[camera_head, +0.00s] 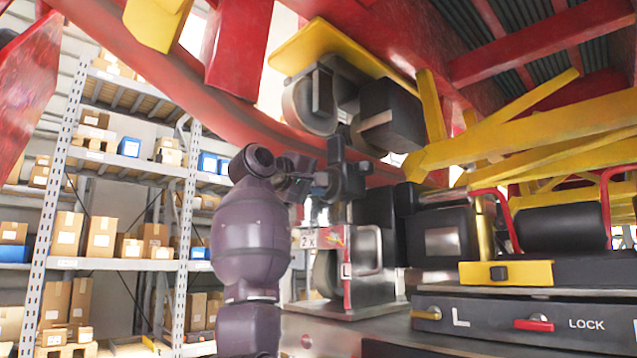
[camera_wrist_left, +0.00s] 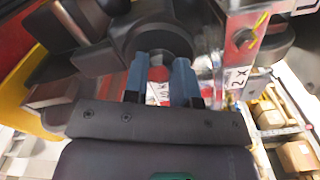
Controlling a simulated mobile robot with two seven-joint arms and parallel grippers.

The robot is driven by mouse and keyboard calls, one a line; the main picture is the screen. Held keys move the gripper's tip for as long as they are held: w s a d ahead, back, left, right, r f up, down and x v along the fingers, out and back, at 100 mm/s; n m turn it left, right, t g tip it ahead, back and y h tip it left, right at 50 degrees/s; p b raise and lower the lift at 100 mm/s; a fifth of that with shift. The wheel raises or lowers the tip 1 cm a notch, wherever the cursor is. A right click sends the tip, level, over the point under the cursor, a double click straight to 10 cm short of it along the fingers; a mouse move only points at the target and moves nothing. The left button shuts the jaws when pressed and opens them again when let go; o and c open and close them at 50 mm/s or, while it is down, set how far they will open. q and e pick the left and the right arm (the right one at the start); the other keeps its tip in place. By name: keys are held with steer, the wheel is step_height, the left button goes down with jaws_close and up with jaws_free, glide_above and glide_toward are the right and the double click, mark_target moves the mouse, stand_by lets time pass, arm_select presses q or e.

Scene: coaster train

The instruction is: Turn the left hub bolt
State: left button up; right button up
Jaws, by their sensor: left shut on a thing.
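My left arm rises in the head view to my left gripper (camera_head: 320,181), which is at a dark round wheel hub (camera_head: 353,181) under the coaster train. In the left wrist view, the two blue fingertips of my left gripper (camera_wrist_left: 164,72) reach the face of the dark round hub (camera_wrist_left: 153,30). A red patch shows in the gap between the fingers. My right gripper is in neither view.
A metal bracket with a "2X" label (camera_head: 304,239) stands just below the gripper. A larger wheel (camera_head: 313,100) and yellow beams (camera_head: 520,135) hang above. A panel marked L and LOCK (camera_head: 520,322) is at lower right. Shelves with boxes (camera_head: 120,170) stand left.

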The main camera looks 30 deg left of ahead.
arm_select(q)
steer(key=m+p, duration=0.1)
steer(key=m, duration=0.3)
steer(key=m+p, duration=0.1)
steer(key=m, duration=0.3)
steer(key=m+p, duration=0.1)
steer(key=m, duration=0.3)
steer(key=shift+w+a+f+m, duration=0.15)
steer(key=shift+a+f+m, duration=0.05)
steer(key=shift+f+m, duration=0.1)
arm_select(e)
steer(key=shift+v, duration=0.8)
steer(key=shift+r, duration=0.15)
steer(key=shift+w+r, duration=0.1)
arm_select(q)
steer(key=o, duration=0.9)
steer(key=shift+r, duration=0.1)
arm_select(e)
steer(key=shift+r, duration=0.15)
